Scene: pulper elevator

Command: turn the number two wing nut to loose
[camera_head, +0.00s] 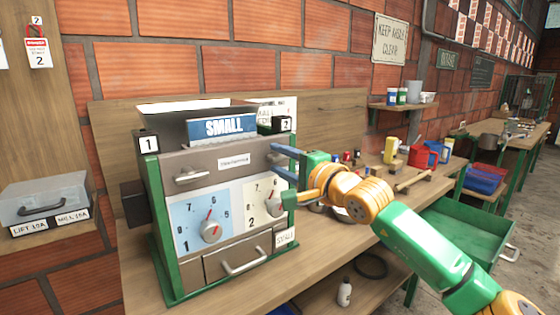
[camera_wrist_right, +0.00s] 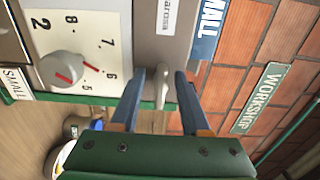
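The number two wing nut is a grey metal piece (camera_wrist_right: 161,88) on the machine's front, showing between my right fingers in the wrist view. In the head view my fingers hide it. My right gripper (camera_head: 273,158) is open at the upper right of the machine's front; its two blue fingers (camera_wrist_right: 157,78) stand on either side of the wing nut with gaps visible. I cannot tell whether either finger touches it. A second wing nut (camera_head: 192,176) sits at the upper left of the front, lying roughly level. My left gripper is not in view.
The machine (camera_head: 168,255) stands on a wooden bench (camera_head: 345,258). Below my gripper is dial 2 (camera_wrist_right: 65,68), with dial 1 (camera_head: 210,231) to its left. A handled drawer (camera_head: 238,262) is below. A green tray (camera_head: 465,230) is at the right.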

